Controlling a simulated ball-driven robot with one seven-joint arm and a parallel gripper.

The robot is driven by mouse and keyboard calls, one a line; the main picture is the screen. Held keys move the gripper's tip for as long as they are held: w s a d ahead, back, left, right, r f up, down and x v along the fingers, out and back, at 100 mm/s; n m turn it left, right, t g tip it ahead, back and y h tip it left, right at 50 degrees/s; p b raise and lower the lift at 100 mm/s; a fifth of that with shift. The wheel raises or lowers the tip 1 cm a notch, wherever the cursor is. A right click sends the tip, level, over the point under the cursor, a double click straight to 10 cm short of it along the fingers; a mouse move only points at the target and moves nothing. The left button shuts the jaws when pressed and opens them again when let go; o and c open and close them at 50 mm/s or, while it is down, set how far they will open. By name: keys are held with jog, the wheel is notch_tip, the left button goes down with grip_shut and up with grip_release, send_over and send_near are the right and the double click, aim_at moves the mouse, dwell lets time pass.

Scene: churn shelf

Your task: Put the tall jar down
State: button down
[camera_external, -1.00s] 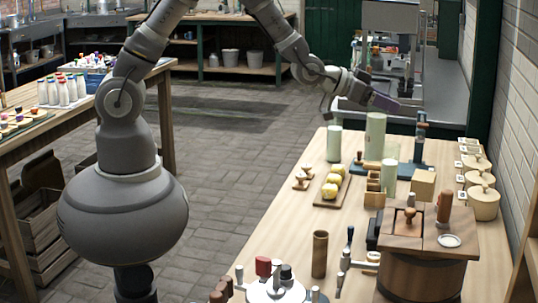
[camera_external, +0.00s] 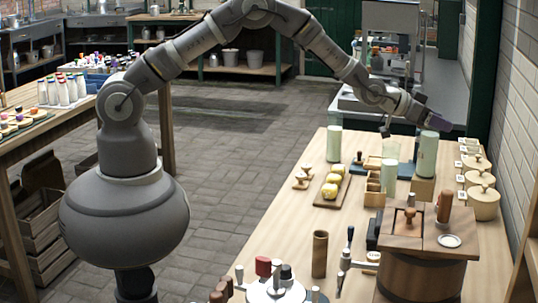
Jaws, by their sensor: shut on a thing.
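The tall jar (camera_external: 428,156) is a pale green cylinder, upright at the far right part of the wooden table. My gripper (camera_external: 429,130) is at the top of this jar and shut on it; the fingers are small and hard to make out. The jar stands out just behind and above a tan wooden box (camera_external: 424,189). The box hides the jar's lower end, so I cannot tell whether it touches the table.
Other pale green jars stand on the table: one at the back left (camera_external: 334,144) and one left of the box (camera_external: 389,176). Lidded cream pots (camera_external: 484,204) line the right edge. A board with yellow rounds (camera_external: 331,190) lies left.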

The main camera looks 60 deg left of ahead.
jog(key=shift+r, duration=0.1)
jog(key=shift+c, duration=1.6)
grip_release()
